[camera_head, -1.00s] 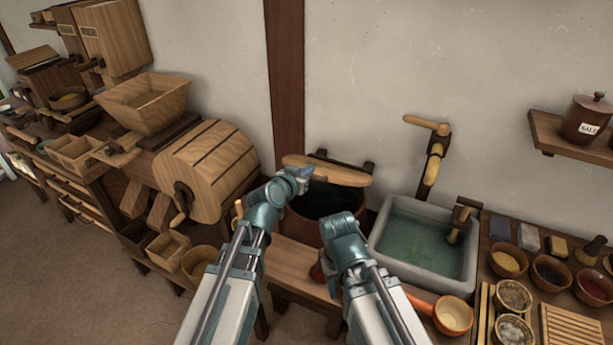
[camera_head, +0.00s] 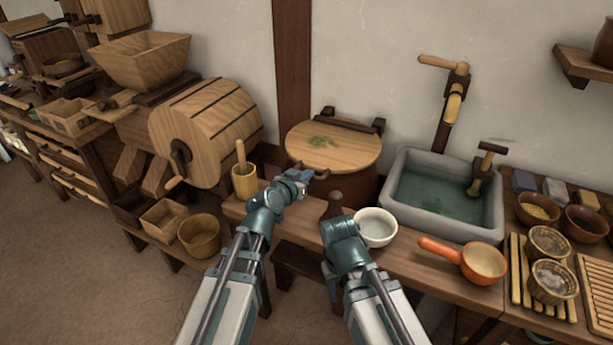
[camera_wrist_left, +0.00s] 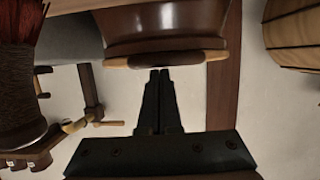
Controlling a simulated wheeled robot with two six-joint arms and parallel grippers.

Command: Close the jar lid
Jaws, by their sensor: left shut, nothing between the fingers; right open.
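The jar is a wide brown tub (camera_head: 352,190) against the wall, left of the sink. Its round pale wooden lid (camera_head: 350,152), with a green leaf mark, lies flat over the mouth; no gap shows. In the left wrist view the lid (camera_wrist_left: 195,58) appears edge-on against the brown jar body (camera_wrist_left: 175,28). My left gripper (camera_head: 318,176) is shut and empty, near the front left of the lid. Its closed dark fingers (camera_wrist_left: 160,95) point towards the lid edge; whether they touch is unclear. My right gripper (camera_head: 342,230) is lower, with its fingers mostly hidden.
The stone sink (camera_head: 452,228) stands right, the wooden drum (camera_head: 208,130) left.

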